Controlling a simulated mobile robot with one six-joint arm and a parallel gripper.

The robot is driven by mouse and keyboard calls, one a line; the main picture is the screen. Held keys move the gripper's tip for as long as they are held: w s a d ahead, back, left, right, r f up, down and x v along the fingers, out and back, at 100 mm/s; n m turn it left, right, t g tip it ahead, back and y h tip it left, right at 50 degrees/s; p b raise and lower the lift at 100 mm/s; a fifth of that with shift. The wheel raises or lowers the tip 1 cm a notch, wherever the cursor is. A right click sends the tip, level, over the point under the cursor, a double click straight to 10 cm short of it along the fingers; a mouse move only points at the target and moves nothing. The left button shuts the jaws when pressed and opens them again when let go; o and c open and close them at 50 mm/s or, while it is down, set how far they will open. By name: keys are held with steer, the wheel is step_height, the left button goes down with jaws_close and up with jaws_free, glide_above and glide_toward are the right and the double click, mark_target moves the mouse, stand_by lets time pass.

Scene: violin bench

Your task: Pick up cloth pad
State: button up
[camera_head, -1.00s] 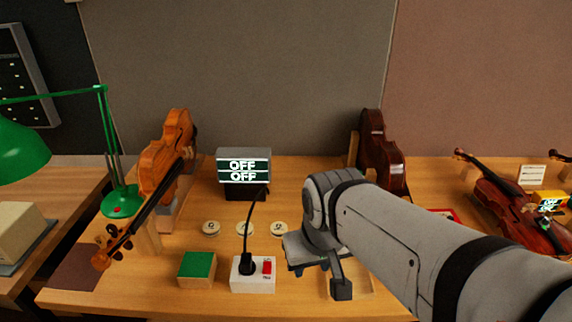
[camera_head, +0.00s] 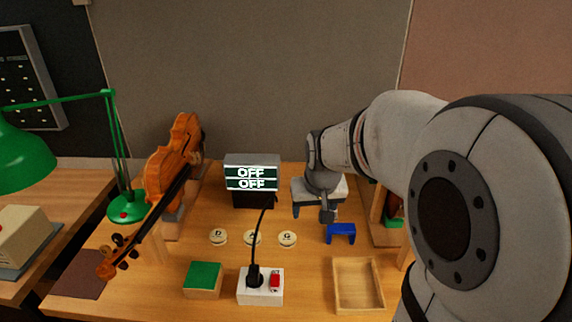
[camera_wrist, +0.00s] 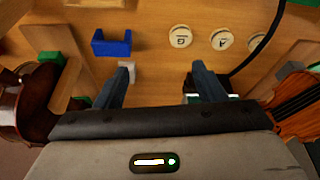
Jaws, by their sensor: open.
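I cannot tell for sure which thing is the cloth pad. A small pale grey block-like thing (camera_wrist: 131,70) lies on the bench right at one fingertip in the wrist view; the gripper hides it in the head view. A flat dark brown square (camera_head: 82,273) lies at the bench's left front corner. A green-topped block (camera_head: 203,278) stands at the front. My gripper (camera_head: 312,211) hangs over the back of the bench, right of the display. Its two fingers are apart with nothing between them in the wrist view (camera_wrist: 160,70).
A blue bracket (camera_head: 341,232) stands close by my gripper. Three round lettered discs, including one marked G (camera_head: 287,239), lie to the left. A socket box (camera_head: 260,287) with an upright cable and a shallow wooden tray (camera_head: 358,286) are in front. Violins (camera_head: 172,160) flank the area.

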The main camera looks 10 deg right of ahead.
steer(key=shift+m+t+h, duration=0.4)
steer(key=shift+m+h, duration=0.1)
steer(key=shift+m, duration=0.4)
steer(key=shift+w+d+f+p, duration=0.5)
steer(key=shift+w+d+f, duration=1.75)
steer(key=shift+w+f, duration=0.85)
steer(key=shift+w+d+f+p, duration=0.5)
steer(key=shift+w+d+f, duration=1.7)
steer(key=shift+w+f, duration=0.9)
steer(key=shift+w+d+f+p, duration=0.5)
steer(key=shift+w+d+f, duration=1.75)
steer(key=shift+w+f, duration=0.85)
steer(key=shift+w+r, duration=0.15)
steer(key=shift+r, duration=0.1)
steer(key=shift+c, duration=0.4)
steer(key=c, duration=1.1)
steer(key=shift+o, duration=0.2)
step_height(320, 180, up, 10)
steer(key=b, duration=0.2)
